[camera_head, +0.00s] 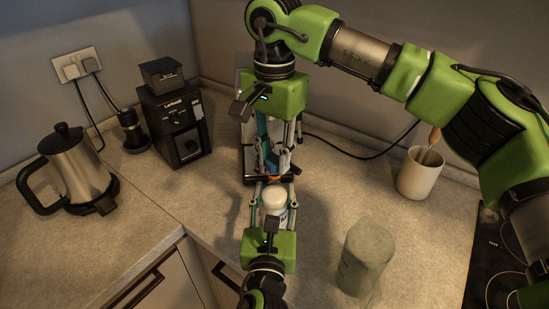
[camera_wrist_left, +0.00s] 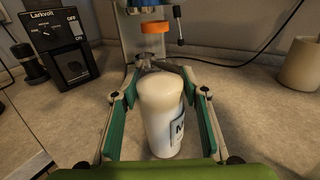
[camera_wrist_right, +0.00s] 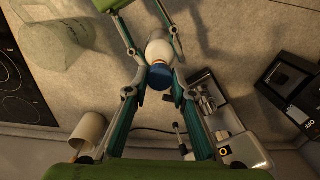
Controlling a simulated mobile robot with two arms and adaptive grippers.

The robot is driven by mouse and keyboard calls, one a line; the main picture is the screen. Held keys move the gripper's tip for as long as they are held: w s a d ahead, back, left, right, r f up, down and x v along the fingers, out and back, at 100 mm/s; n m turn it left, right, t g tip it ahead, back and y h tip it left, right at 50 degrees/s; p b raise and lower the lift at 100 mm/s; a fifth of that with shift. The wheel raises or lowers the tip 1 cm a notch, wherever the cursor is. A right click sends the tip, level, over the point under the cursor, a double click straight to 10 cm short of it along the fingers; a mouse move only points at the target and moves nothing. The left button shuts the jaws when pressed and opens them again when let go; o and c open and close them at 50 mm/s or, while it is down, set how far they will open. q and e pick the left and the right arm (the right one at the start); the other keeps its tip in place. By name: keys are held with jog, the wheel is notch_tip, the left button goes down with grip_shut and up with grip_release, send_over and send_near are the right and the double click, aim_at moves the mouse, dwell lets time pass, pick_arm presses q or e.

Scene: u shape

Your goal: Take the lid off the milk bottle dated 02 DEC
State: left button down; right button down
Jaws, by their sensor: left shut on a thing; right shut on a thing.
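The white milk bottle (camera_head: 273,198) stands upright on the counter; its label shows in the left wrist view (camera_wrist_left: 160,115), but I cannot read a date. My left gripper (camera_head: 273,207) is the lower one and is shut around the bottle, a finger on each side. My right gripper (camera_head: 270,176) comes from above and is shut on the blue lid (camera_wrist_right: 160,77). An orange band (camera_wrist_left: 153,27) shows below the blue part. In the left wrist view this band appears apart from the bottle's bare white top, with a gap between them.
A translucent greenish cylinder (camera_head: 366,260) stands right of the bottle. A white mug (camera_head: 420,174) with a wooden-handled tool is farther right, by the dark hob (camera_head: 486,262). A coffee machine (camera_head: 245,135) is close behind my right gripper. A grinder (camera_head: 178,125) and kettle (camera_head: 75,170) stand left.

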aim_at(274, 160)
jog(key=shift+r, duration=0.35)
pick_arm(q)
jog(key=shift+f, duration=0.1)
pick_arm(e)
jog(key=shift+r, duration=1.9)
pick_arm(q)
jog(key=c, duration=1.2)
grip_release()
jog(key=shift+o, duration=0.2)
jog(key=shift+s, duration=0.1)
